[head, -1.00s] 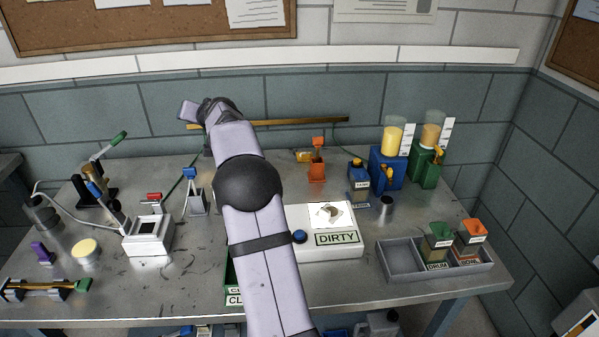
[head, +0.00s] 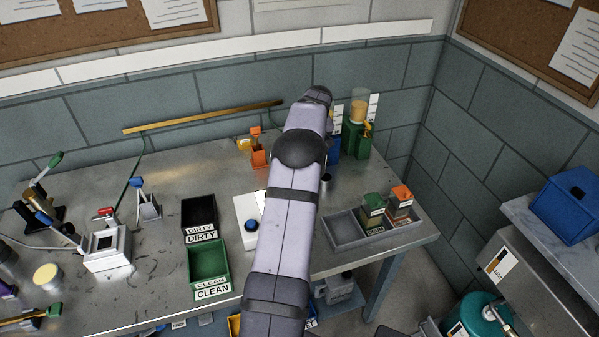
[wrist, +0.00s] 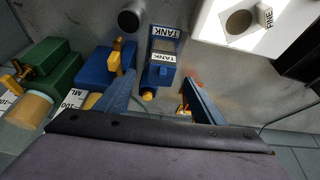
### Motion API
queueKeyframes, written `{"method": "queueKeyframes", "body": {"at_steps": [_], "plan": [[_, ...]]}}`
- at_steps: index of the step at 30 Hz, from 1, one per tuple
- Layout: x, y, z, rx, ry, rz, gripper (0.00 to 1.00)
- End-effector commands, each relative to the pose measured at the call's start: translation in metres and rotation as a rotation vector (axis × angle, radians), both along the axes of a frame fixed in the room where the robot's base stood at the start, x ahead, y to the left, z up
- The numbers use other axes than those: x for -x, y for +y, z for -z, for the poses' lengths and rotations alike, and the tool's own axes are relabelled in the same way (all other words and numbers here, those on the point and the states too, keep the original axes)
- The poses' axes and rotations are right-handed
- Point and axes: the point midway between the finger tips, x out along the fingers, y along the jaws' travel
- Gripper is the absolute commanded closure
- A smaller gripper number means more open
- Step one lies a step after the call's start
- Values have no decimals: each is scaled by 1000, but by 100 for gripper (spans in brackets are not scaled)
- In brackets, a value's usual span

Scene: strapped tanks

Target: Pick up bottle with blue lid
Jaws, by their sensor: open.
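The bottle with the blue lid (wrist: 160,62) shows in the wrist view, with white TANK labels, a grey body and a yellow tip. It stands on the metal table just beyond my gripper (wrist: 158,92). The two blue fingers are spread apart, one to each side of the bottle's near end, and nothing is gripped. I cannot tell how far the fingertips are above the bottle. In the head view my own arm hides this bottle and my gripper.
A blue dispenser (wrist: 106,70) and a green dispenser (wrist: 50,75) stand close left in the wrist view. A metal cup (head: 327,181) is near the bottle. A grey tray (head: 346,231) holds green-lidded and orange-lidded bottles. A green CLEAN bin (head: 209,262) and black DIRTY bin (head: 199,216) stand left.

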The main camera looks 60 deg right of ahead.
Motion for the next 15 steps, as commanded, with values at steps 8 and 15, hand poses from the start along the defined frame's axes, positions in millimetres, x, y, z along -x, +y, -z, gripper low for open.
{"method": "queueKeyframes", "body": {"at_steps": [8, 15], "plan": [[-5, -4, 14, 0, -1, 0, 38], [-9, -5, 22, -2, -1, -1, 38]]}}
